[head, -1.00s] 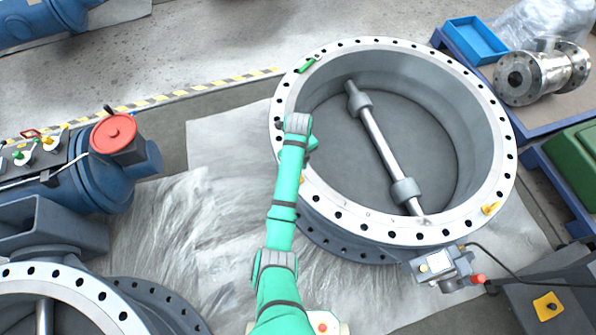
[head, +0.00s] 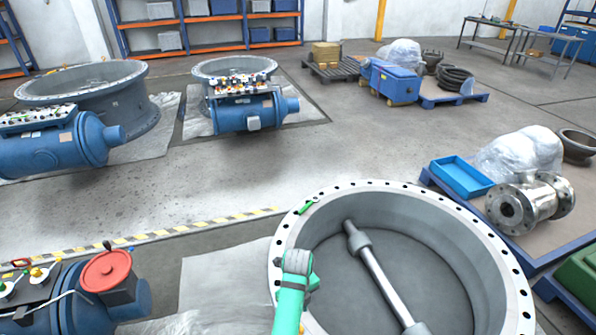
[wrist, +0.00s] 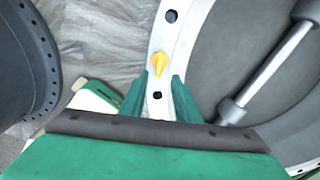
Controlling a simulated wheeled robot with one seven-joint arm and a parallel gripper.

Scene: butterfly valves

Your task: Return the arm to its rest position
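My green arm (head: 288,305) rises from the bottom edge of the head view, with its grey wrist joint (head: 297,262) over the left rim of the large open butterfly valve (head: 400,196). In the wrist view my gripper (wrist: 160,84) has its two green fingers apart, with nothing held between them. The fingers are above the white bolted flange of the valve (wrist: 184,35). A yellow piece (wrist: 158,65) on the flange shows just beyond the fingertips. Contact with it cannot be told. The fingers are not clear in the head view.
A green piece (head: 308,207) lies on the flange. A blue actuator with a red cap (head: 105,270) stands left. A pallet with a blue tray (head: 462,178) and steel valve (head: 528,200) is right. More valve bodies (head: 82,88) stand behind. Grey floor (head: 230,190) beyond the striped line is clear.

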